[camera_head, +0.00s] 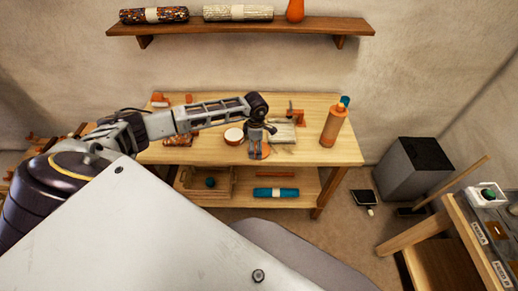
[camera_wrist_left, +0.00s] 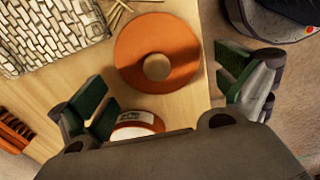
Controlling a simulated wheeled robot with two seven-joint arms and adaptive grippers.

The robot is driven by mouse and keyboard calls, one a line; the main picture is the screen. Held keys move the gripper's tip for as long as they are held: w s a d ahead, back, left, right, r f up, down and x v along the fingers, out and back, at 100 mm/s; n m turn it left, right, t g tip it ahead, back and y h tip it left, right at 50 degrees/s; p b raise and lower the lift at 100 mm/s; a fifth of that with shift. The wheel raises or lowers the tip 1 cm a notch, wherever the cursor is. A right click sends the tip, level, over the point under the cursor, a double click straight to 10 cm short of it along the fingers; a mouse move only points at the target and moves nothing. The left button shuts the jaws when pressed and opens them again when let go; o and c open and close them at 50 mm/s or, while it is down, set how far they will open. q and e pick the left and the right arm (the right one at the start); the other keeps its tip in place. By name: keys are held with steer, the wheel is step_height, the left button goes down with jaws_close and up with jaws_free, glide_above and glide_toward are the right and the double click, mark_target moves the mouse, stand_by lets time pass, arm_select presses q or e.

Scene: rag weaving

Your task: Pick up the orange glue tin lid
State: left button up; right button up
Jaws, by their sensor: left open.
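A flat orange disc with a round tan centre, which looks like the glue tin lid (camera_wrist_left: 185,50), lies on the tabletop near its edge in the left wrist view. In the head view, orange shows at the tip of my left gripper (camera_head: 258,147). My left gripper (camera_wrist_left: 165,90) is open and empty, its green-padded fingers spread wide. The disc lies beyond and partly between the fingers, apart from them. A round white-topped tin with orange sides (camera_wrist_left: 137,119) sits near the left finger, partly hidden by the gripper body; it also shows in the head view (camera_head: 233,135). My right gripper is out of view.
An orange bottle with a blue cap (camera_head: 333,125) stands at the right of the wooden table (camera_head: 345,152). A patterned cloth (camera_wrist_left: 45,35) lies left of the disc in the left wrist view. A blue roll (camera_head: 276,192) lies on the lower shelf. A dark bin (camera_head: 410,170) stands right.

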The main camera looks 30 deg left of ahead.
arm_select(q)
steer(key=shift+f, duration=0.6)
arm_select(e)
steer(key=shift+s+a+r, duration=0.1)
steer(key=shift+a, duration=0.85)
arm_select(q)
steer(key=shift+c, duration=0.3)
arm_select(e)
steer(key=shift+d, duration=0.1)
